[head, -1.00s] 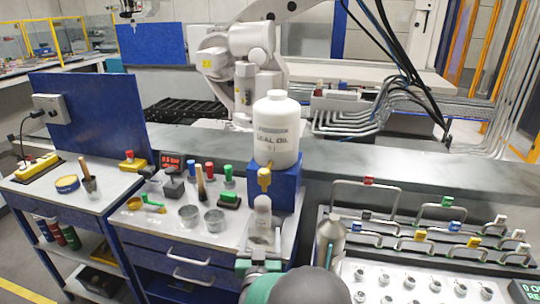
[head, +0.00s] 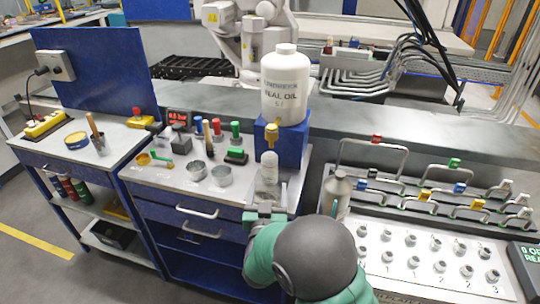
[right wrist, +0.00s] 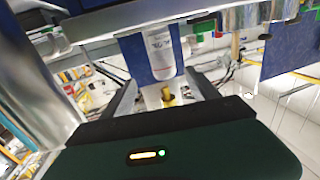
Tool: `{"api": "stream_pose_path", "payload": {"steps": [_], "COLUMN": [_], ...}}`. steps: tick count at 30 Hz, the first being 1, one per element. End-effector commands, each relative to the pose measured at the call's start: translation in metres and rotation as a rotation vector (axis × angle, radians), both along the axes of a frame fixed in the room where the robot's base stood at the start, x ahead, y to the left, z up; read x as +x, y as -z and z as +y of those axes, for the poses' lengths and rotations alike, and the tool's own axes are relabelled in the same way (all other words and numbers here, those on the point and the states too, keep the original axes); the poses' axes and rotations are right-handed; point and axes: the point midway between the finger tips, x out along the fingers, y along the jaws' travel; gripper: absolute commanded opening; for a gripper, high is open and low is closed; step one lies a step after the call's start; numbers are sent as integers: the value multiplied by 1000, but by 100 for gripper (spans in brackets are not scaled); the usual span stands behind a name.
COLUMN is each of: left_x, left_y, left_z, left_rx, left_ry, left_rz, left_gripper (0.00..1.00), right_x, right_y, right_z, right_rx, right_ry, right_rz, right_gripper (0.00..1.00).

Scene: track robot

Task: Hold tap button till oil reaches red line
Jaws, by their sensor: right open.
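A white oil jug (head: 286,88) with dark lettering stands upright on a blue block (head: 293,150) on the workbench. A yellow tap (head: 271,132) juts out at its lower front. A pale, partly clear container (head: 268,166) is below the tap. I cannot make out an oil level or red line in the head view. My right gripper (head: 265,207) is open, in front of and below the tap and container. In the right wrist view its dark fingers (right wrist: 164,92) are spread, with a yellow part showing between them. My left gripper is not in view.
A silver bottle (head: 337,190) stands to the right, beside a panel (head: 415,270) with several metal knobs and handles (head: 372,150). A blue board (head: 105,80) rises at left.

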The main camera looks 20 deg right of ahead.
Motion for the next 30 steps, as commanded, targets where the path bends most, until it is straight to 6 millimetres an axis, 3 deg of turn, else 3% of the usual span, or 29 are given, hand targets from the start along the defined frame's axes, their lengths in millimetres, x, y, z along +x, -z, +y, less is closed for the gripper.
{"api": "stream_pose_path", "payload": {"steps": [4, 20, 30], "left_x": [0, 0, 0], "left_y": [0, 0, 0], "left_z": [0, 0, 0], "left_rx": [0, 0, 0], "left_ry": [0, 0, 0], "left_rz": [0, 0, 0], "left_gripper": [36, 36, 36], "right_x": [0, 0, 0], "right_y": [0, 0, 0], "right_z": [0, 0, 0], "right_rx": [0, 0, 0], "right_ry": [0, 0, 0], "right_rz": [0, 0, 0], "right_gripper": [68, 0, 0]}}
